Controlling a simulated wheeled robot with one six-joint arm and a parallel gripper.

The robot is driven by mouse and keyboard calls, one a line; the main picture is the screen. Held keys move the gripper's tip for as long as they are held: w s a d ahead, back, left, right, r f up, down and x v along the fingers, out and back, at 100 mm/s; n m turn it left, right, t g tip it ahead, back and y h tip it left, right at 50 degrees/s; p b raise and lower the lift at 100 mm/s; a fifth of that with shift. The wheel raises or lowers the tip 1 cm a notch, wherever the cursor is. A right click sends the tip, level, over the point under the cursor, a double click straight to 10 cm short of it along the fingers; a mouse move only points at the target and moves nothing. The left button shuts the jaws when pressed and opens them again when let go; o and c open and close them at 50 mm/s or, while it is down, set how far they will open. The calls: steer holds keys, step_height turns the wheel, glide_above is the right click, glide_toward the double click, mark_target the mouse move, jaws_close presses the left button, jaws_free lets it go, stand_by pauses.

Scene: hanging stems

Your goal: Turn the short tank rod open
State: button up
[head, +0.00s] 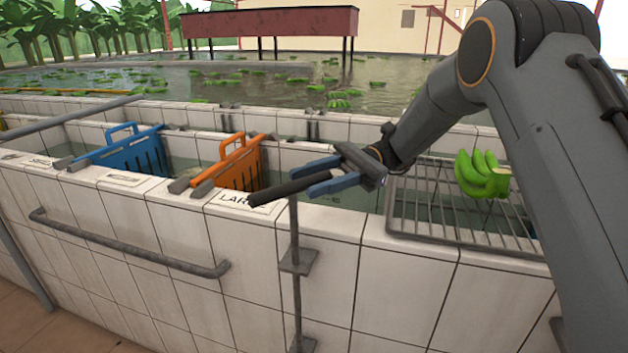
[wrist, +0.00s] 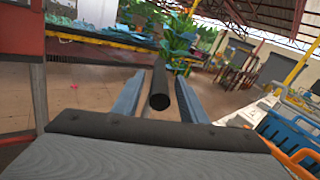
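A dark rod handle (head: 276,192) slants across the top of a thin upright rod (head: 296,252) on the tiled tank's front wall, right of the label "LARGE". I cannot tell from a label whether it is the short tank's rod. My gripper (head: 317,178) is at the handle's right part, its two blue fingers on either side of it. In the wrist view the handle (wrist: 160,86) lies between the fingers with its round end toward the palm. A narrow gap shows on each side, so my gripper is open around it. How the handle joins the upright rod is hidden.
A blue crate panel (head: 125,155) and an orange one (head: 240,165) stand in the water to the left. A grey rail (head: 130,246) runs along the front wall. A metal rack (head: 450,235) with green bananas (head: 482,174) is at the right.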

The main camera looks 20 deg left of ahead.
mark_target(299, 189)
steer(key=shift+d, duration=0.1)
stand_by(0.4)
